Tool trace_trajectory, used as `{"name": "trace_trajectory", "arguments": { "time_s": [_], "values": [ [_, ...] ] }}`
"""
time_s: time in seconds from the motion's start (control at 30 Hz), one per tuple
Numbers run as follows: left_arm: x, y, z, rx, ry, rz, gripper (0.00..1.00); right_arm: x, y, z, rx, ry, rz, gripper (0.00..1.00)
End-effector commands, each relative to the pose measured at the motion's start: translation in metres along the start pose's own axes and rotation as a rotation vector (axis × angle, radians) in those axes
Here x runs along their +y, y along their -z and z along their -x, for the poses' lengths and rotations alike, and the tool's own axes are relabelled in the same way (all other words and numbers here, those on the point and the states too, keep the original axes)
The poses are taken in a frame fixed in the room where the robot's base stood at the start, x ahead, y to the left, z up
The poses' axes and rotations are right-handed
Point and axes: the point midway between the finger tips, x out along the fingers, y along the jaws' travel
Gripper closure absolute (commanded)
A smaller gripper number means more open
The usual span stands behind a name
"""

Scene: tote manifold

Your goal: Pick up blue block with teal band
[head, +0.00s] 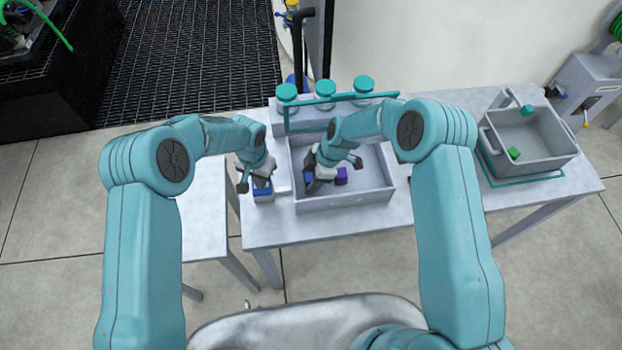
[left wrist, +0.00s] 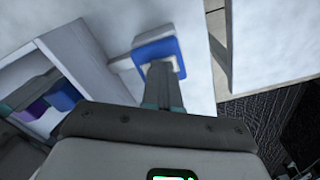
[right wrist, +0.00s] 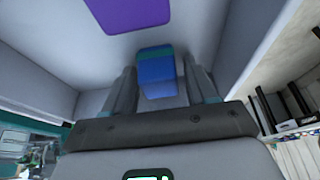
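The blue block with a teal band (right wrist: 157,75) stands on the floor of the grey tote (head: 345,203). In the right wrist view it lies between the two fingers of my right gripper (right wrist: 161,88), which is open with a gap on each side of the block. In the head view my right gripper (head: 312,180) reaches down into the tote's left part and mostly hides the block. My left gripper (head: 258,186) is outside the tote, to its left. Its fingers (left wrist: 162,80) look shut together, above a blue-topped item (head: 263,191); contact is unclear.
A purple block (head: 341,176) lies in the tote, right of my right gripper. A second grey tote (head: 548,160) with green pieces stands at the table's right. A rail with teal-capped posts (head: 325,98) stands behind the first tote. Bare table lies between the totes.

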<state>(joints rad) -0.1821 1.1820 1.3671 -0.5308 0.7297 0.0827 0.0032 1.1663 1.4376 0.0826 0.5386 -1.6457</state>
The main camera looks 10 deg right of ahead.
Motion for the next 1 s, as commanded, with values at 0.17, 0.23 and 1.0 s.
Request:
{"name": "trace_trajectory", "arguments": {
  "time_s": [0.17,0.23,1.0],
  "values": [
    [0.001,-0.001,-0.001,-0.003,-0.001,0.0,1.0,0.0,0.0,0.0,0.0,0.0,0.0,0.87],
    [0.001,-0.001,-0.001,-0.003,-0.001,0.0,1.0,0.0,0.0,0.0,0.0,0.0,0.0,0.88],
    [0.001,-0.001,-0.001,-0.003,-0.001,0.0,1.0,0.001,0.04,0.096,0.0,-0.001,0.002,0.88]
  ]
}}
